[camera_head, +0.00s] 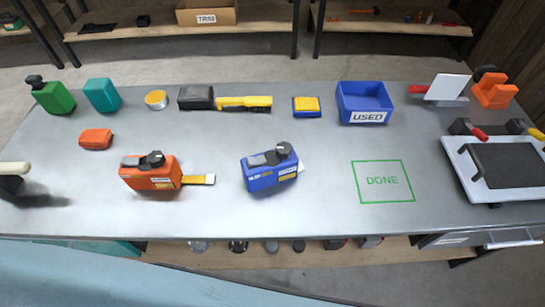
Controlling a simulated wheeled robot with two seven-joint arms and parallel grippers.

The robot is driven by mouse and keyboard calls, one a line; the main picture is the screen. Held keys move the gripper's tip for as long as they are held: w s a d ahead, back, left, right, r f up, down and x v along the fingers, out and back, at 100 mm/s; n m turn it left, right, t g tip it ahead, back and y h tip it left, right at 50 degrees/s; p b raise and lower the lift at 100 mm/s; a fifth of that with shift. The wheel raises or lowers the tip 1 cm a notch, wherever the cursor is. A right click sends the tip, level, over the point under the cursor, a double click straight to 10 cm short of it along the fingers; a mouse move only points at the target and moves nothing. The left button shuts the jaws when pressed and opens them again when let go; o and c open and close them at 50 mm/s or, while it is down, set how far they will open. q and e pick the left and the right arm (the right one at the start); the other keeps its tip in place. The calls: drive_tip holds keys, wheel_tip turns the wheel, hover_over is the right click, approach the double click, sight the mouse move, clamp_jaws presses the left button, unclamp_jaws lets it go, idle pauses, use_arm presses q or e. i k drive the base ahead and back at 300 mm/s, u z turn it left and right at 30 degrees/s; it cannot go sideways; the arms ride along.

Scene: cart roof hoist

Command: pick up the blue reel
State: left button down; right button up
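The blue reel (270,168) stands on the grey workbench (225,205), a little right of the middle. It has a blue case with yellow and white labels and a dark crank or knob on top. A short pale tab sticks out at its right side. Nothing touches it, and the bench around it is bare. Neither of my grippers can be made out in the head view.
An orange reel (150,176) with a tape end pointing right stands to the left. A green DONE outline (383,181) is empty. A blue USED bin (364,101) and several small items line the back. A white-framed tray (460,170) is at right.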

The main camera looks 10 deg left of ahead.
sight(277, 170)
drive_tip(key=z, duration=0.55)
drive_tip(key=k, duration=1.25)
drive_tip(key=u, duration=0.65)
drive_tip(key=i, duration=1)
drive_tip(key=u, duration=0.75)
